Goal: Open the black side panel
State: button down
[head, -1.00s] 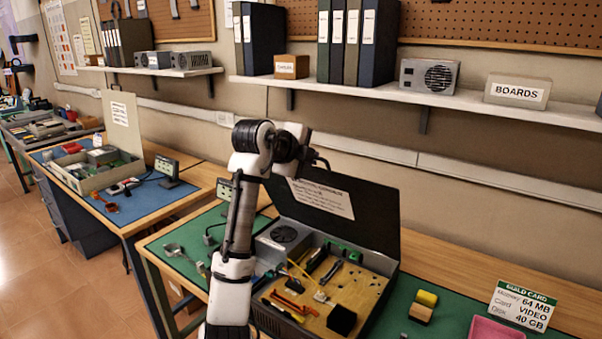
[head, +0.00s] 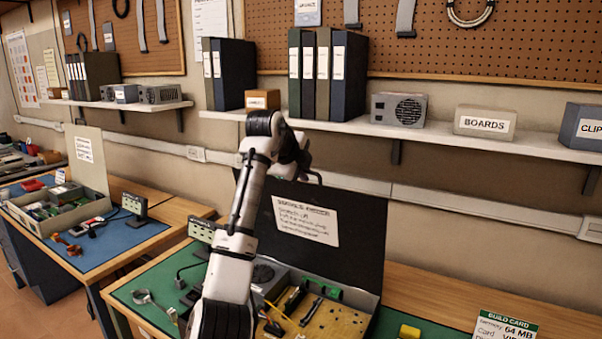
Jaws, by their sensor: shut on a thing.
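The black side panel (head: 365,240) stands raised, roughly upright, along the back of an open computer case (head: 368,303). A white printed label (head: 306,221) is on its inner face. My gripper (head: 311,176) is at the panel's top left edge, shut on the panel. The fingers are small and dark, and my wrist partly hides them. My arm crosses in front of the left part of the case. Inside the case are a yellowish board (head: 335,322), a fan unit (head: 268,272) and several small parts. The case's lower front is outside the view.
A wall shelf (head: 440,138) with binders and boxes runs behind and above the panel. A build card (head: 505,328) stands at the lower right by a yellow block (head: 409,331). An adjacent bench with a blue mat (head: 110,250) holds another open case.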

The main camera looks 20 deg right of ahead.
jog(key=shift+f, duration=0.2)
jog(key=c, duration=1.6)
grip_release()
jog(key=shift+d, duration=0.15)
jog(key=shift+r, duration=0.1)
jog(key=b+v, duration=0.4)
jog(key=v, duration=0.9)
jog(key=shift+s+a+r, duration=0.1)
jog(key=shift+a+r, duration=0.1)
jog(key=shift+a, duration=0.15)
